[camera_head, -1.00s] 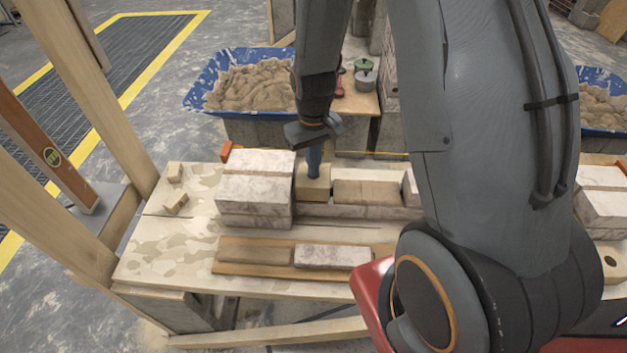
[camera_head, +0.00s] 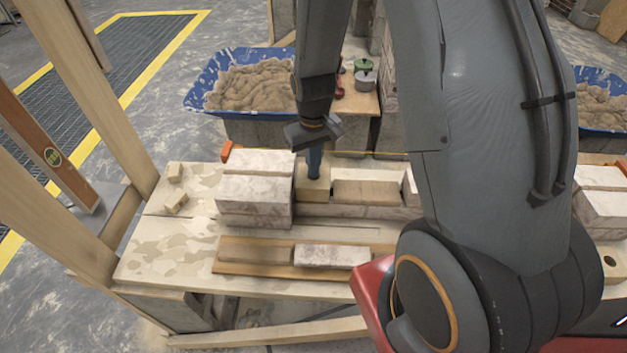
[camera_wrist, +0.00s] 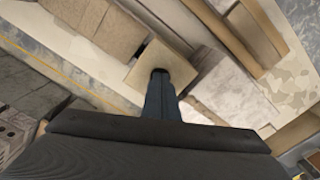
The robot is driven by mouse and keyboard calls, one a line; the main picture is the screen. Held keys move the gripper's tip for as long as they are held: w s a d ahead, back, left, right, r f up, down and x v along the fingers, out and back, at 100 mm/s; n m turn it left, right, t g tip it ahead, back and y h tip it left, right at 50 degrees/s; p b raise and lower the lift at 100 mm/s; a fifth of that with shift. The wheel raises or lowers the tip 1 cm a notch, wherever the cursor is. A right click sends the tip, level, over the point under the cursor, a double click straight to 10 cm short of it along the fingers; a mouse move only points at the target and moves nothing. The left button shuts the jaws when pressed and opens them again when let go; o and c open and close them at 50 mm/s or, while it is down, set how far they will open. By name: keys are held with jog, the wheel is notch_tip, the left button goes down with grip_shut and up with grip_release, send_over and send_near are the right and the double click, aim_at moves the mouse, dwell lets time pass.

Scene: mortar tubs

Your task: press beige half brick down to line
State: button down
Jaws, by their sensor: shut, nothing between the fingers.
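The beige half brick (camera_head: 312,190) sits in the wall row between the stacked pale bricks on the left and a tan brick on the right. My gripper (camera_head: 314,172) points straight down with its fingers shut and empty. Its tips meet the top of the half brick, near the middle. In the wrist view the half brick (camera_wrist: 178,60) shows as a tan square face under the shut fingertips (camera_wrist: 160,74). The tips hide part of its top. A string line (camera_head: 385,154) runs behind the row; the half brick's height against it is hard to tell.
Stacked pale bricks (camera_head: 255,195) stand left of the half brick and a tan brick (camera_head: 366,193) lies right of it. A blue mortar tub (camera_head: 200,92) stands behind.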

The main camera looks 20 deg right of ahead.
jog(key=shift+r, duration=0.15)
jog(key=shift+r+p, duration=2.05)
jog(key=shift+r, duration=0.35)
jog(key=shift+s+r, duration=0.1)
jog(key=shift+r, duration=0.25)
jog(key=s+r+m+t+b, duration=0.1)
jog(key=s+r, duration=1.1)
jog(key=r, duration=0.1)
